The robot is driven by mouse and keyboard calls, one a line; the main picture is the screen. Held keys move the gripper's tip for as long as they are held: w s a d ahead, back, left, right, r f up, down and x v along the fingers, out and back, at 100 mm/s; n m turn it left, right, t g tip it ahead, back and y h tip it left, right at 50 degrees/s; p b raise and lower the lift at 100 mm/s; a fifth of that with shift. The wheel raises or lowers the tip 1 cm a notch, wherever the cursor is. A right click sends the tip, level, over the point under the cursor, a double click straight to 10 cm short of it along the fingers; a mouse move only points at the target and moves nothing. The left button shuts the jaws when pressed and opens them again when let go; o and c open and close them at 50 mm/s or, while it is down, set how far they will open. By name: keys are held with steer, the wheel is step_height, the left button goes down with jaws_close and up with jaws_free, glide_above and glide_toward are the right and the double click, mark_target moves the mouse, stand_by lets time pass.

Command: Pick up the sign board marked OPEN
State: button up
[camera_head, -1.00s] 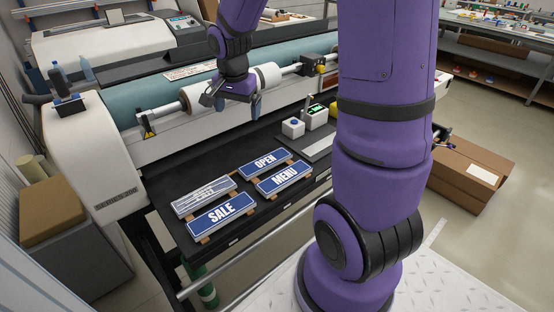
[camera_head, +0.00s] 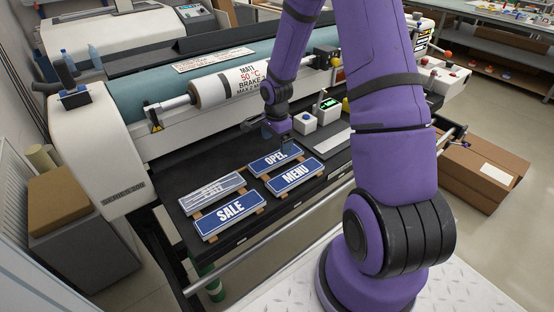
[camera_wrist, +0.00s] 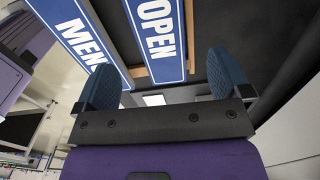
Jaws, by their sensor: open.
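The blue OPEN sign board (camera_head: 268,163) with white letters lies on wooden strips on the black table, in the back right of a group of boards. In the wrist view the OPEN board (camera_wrist: 157,35) runs lengthwise between my fingers. My gripper (camera_head: 280,141) is low over the board's far right end and hides its last letter in the head view. In the wrist view my gripper (camera_wrist: 166,78) has its two blue fingers spread wide, one on either side of the board's line, with nothing held. Whether the fingers touch the board cannot be told.
The MENU board (camera_head: 296,174) lies close in front, the SALE board (camera_head: 231,213) front left, and a grey-white board (camera_head: 212,193) back left. A white control box (camera_head: 304,123) stands just right of my gripper. A large roller (camera_head: 235,85) lies behind.

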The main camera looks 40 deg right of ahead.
mark_target(276, 157)
steer(key=shift+a+f, duration=0.1)
steer(key=shift+f, duration=3.1)
steer(key=c, duration=1)
